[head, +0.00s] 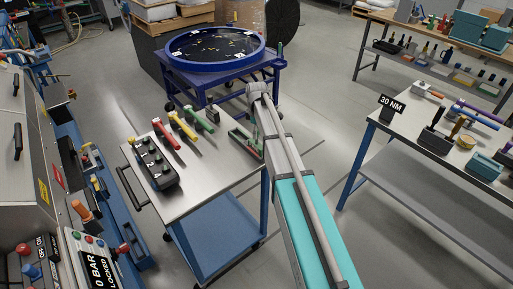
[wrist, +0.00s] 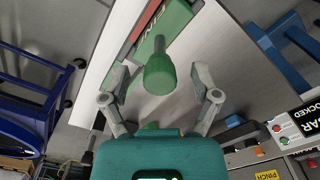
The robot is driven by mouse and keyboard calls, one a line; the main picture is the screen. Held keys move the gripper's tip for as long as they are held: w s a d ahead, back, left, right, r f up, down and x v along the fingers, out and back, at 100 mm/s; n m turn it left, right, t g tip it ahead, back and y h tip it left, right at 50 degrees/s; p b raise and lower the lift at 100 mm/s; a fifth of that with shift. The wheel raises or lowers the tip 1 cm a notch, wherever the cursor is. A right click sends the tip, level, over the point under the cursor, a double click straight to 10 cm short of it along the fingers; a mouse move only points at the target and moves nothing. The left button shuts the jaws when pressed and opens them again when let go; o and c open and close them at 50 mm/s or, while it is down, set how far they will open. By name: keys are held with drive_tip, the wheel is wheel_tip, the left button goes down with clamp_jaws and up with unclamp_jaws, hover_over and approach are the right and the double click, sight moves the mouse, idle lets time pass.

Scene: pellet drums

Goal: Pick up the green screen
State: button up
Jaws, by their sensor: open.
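The green screen (wrist: 176,22) lies on the cart's metal top. It has a flat green plate with white lettering and a rounded green grip on a dark stem, which points at the wrist camera. In the head view the green screen (head: 199,118) lies at the far end of a row with a yellow one and a red one. My gripper (wrist: 160,97) is open, its two grey fingers on either side of the green grip in the wrist view, with visible gaps at both sides. In the head view my arm hides part of the cart's right edge.
A red screen (head: 166,134) and a yellow screen (head: 183,126) lie beside the green one. A black button box (head: 153,164) stands near the cart's front left. A blue-rimmed drum (head: 213,66) stands behind, a control panel (head: 92,262) at left, and a workbench (head: 408,122) at right.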

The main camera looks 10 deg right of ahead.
clamp_jaws()
drive_tip(key=shift+r, duration=0.15)
idle(0.4)
wheel_tip(320, 180, up, 3)
drive_tip(key=p, duration=0.3)
drive_tip(key=shift+s+r+p, duration=0.1)
drive_tip(key=shift+r+p, duration=0.1)
drive_tip(key=shift+p, duration=0.15)
drive_tip(key=s+r+p, duration=0.9)
drive_tip(key=s, duration=0.4)
drive_tip(key=shift+s+r, duration=0.2)
drive_tip(key=shift+s, duration=0.2)
